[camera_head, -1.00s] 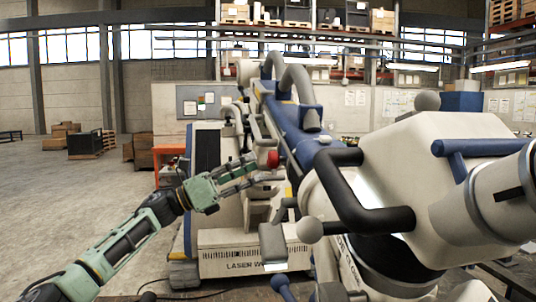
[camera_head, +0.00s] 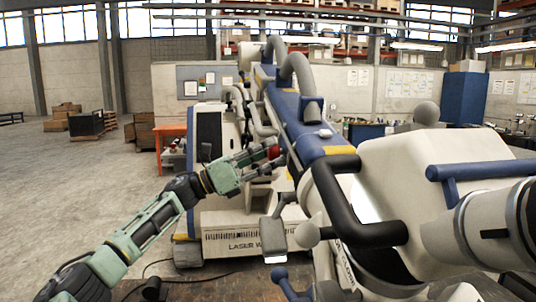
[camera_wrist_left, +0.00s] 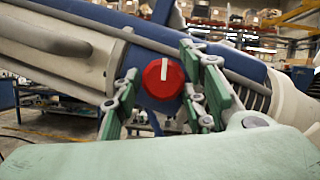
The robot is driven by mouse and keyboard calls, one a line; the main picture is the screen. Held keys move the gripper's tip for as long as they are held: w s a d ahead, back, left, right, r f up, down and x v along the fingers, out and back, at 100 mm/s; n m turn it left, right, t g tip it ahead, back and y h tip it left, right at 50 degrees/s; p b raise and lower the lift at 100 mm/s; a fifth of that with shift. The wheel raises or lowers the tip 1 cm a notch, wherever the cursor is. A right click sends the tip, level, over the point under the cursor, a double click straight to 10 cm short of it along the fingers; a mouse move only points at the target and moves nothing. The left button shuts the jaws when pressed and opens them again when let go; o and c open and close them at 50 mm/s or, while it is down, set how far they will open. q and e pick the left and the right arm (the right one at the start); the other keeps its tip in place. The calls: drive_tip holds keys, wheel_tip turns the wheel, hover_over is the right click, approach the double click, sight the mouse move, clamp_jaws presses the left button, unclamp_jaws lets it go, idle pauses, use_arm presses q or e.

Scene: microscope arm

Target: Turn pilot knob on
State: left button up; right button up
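The pilot knob is a red round knob (camera_wrist_left: 163,77) with a white mark pointing nearly straight up, on the blue part of a slanted white-and-blue machine arm. In the head view, the red knob (camera_head: 274,152) shows small and partly covered by the fingers. My left gripper (camera_head: 270,158) reaches it from the left. In the left wrist view, my left gripper (camera_wrist_left: 158,88) is open, with green-padded fingers on the left and right of the knob. Gaps show between fingers and knob, and I see no clear contact. My right gripper is not in view.
The large machine arm (camera_head: 312,128) slants across the middle, with a black curved handle (camera_head: 352,208) and a white head at the right. A white laser cabinet (camera_head: 226,228) stands below my left gripper. The floor at the left (camera_head: 75,185) is open.

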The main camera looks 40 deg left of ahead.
use_arm(q)
drive_tip(key=c, duration=0.6)
drive_tip(key=shift+c, duration=0.2)
